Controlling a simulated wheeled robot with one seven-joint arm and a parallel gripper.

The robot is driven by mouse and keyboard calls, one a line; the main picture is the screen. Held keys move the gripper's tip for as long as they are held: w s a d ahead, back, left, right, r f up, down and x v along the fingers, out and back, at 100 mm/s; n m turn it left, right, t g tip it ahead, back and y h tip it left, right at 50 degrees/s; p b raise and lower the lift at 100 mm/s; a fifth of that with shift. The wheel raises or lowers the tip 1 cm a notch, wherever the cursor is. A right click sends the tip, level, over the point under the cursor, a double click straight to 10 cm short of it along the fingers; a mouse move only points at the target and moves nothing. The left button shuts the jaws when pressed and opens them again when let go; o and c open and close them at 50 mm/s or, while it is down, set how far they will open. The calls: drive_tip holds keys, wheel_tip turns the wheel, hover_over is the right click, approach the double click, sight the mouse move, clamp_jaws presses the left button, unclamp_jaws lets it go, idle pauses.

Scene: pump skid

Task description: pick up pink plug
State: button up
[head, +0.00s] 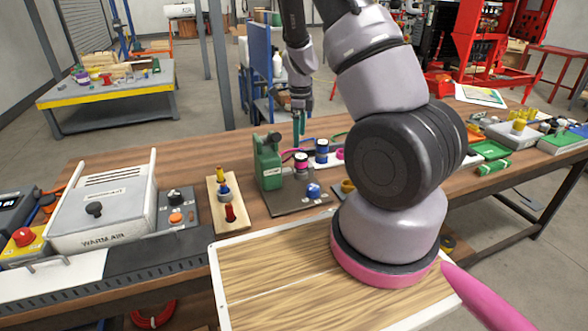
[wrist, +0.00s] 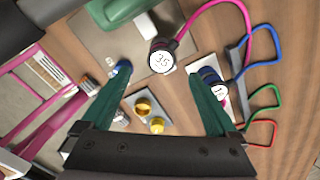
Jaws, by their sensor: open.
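In the wrist view a dark, round-faced plug marked 35 (wrist: 162,60), with a pink cord and pink at its edge, lies between and a little beyond my fingertips. I take it to be the pink plug. In the head view it seems to be the pink and dark piece (head: 301,162) right of the green pump. My gripper (head: 299,132) is above and behind it there, fingers pointing down. In the wrist view my gripper (wrist: 157,78) is open, with nothing between its green fingers.
The green pump (head: 268,163) is left of the pink plug. A blue knob (head: 313,190) is in front. A small plate with yellow knobs (wrist: 147,112) shows between the fingers.

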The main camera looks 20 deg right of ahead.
sight(301, 156)
wheel_tip(301, 156, down, 5)
drive_tip(key=shift+r, duration=0.2)
drive_tip(key=shift+d+f, duration=0.15)
drive_tip(key=shift+f, duration=1.2)
drive_tip(key=shift+d+f, duration=0.15)
drive_tip(key=shift+f, duration=1.2)
clamp_jaws()
wheel_tip(301, 156, up, 10)
drive_tip(key=shift+r, duration=0.1)
